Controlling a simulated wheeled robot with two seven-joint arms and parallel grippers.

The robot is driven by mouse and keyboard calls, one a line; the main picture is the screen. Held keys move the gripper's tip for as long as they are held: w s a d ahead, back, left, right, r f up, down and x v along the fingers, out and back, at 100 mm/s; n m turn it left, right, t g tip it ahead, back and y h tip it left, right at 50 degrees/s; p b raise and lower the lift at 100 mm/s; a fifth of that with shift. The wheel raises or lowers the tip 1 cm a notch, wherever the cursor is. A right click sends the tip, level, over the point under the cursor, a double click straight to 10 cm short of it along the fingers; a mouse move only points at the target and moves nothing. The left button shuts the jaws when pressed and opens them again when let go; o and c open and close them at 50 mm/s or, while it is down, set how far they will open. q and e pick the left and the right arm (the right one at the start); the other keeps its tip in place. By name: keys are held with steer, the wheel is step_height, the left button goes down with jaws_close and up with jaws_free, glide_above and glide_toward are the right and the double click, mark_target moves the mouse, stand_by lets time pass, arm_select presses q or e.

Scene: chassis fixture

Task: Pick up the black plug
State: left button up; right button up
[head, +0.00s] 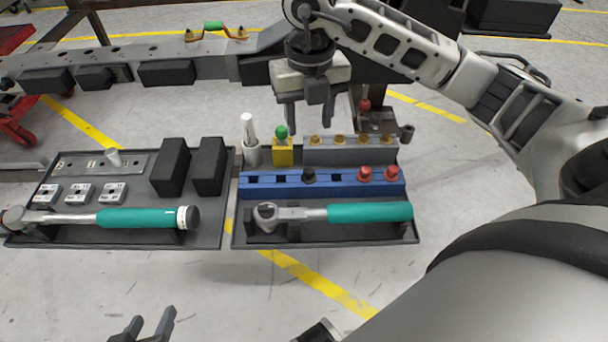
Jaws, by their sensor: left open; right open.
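The black plug (309,174) sits upright in the middle of the blue holder (272,184) on the right-hand tray. Two red plugs (365,174) stand in the same holder to its right. My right gripper (308,117) is open, its fingers pointing down above and behind the trays. In the picture it is directly above the black plug, apart from it and empty. My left gripper (151,321) is open and empty at the bottom edge, in front of the left-hand tray. Only its fingers show.
A teal-handled ratchet (368,213) lies in front of the blue holder. A grey block (351,152) with several brass pieces, a yellow block (282,152) and a white cylinder (250,138) stand behind it. The left tray (120,235) holds a teal-handled tool (140,218) and black blocks (208,166).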

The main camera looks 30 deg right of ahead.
steer(key=b, duration=0.2)
glide_above(310, 170)
step_height(310, 170, down, 8)
steer(key=shift+a+f, duration=0.15)
steer(key=shift+f, duration=0.05)
step_height(310, 170, down, 4)
steer(key=shift+f+b, duration=0.2)
steer(key=shift+b, duration=0.15)
steer(key=shift+f, duration=0.2)
steer(key=shift+r, duration=0.1)
jaws_close()
arm_select(q)
steer(key=f, duration=0.2)
steer(key=d, duration=0.1)
steer(key=shift+w+f, duration=0.25)
steer(key=shift+f, duration=0.15)
